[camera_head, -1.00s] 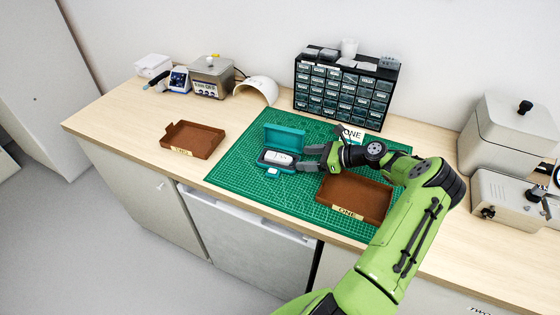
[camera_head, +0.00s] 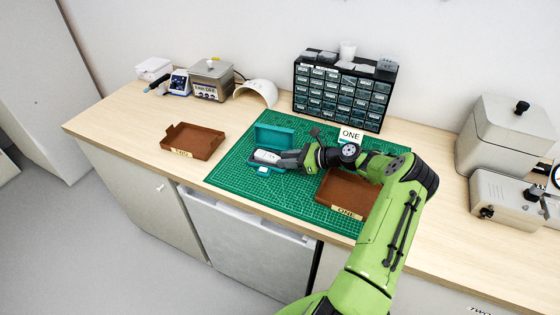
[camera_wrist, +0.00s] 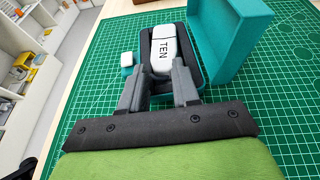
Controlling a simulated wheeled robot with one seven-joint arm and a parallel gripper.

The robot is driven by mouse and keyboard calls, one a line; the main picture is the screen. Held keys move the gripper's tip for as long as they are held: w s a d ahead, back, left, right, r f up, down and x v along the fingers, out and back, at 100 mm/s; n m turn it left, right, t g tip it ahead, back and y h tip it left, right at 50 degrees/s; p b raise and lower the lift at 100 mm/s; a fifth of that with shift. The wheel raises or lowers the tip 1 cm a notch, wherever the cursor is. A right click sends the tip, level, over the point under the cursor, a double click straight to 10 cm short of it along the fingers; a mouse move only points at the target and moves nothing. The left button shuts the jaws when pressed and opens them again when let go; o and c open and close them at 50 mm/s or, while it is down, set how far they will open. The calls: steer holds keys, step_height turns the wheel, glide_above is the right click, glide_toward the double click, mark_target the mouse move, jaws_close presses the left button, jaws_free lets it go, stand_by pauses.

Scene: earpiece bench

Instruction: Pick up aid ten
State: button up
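Aid ten is a white, rounded block marked TEN (camera_wrist: 165,48). It lies in the dark inner tray of an open teal case (camera_wrist: 220,45). In the head view, the aid (camera_head: 265,156) and the raised teal lid (camera_head: 274,137) show on the green mat. My gripper (camera_wrist: 161,70) reaches in from the case's right side in the head view. Its two grey fingers are apart, one on each side of the aid's near end. Some gap seems to show, and contact cannot be made out. In the head view, my gripper (camera_head: 279,158) partly hides the case.
A small white piece on teal (camera_wrist: 127,60) lies beside the case. A brown tray labelled ONE (camera_head: 347,211) and a ONE card (camera_head: 350,135) are on the green mat (camera_head: 232,178). Another brown tray (camera_head: 192,153) stands left. A drawer cabinet (camera_head: 345,93) stands behind.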

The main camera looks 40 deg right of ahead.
steer(key=shift+d+f+h, duration=0.25)
steer(key=shift+f+h, duration=0.05)
steer(key=shift+f, duration=0.6)
jaws_close()
steer(key=shift+s+d, duration=0.1)
steer(key=shift+r, duration=0.45)
step_height(320, 180, up, 9)
steer(key=p, duration=0.1)
steer(key=shift+w+r+p, duration=0.2)
steer(key=shift+w+p, duration=0.1)
steer(key=o, duration=1.3)
jaws_free()
steer(key=shift+o, duration=0.2)
steer(key=shift+d, duration=0.1)
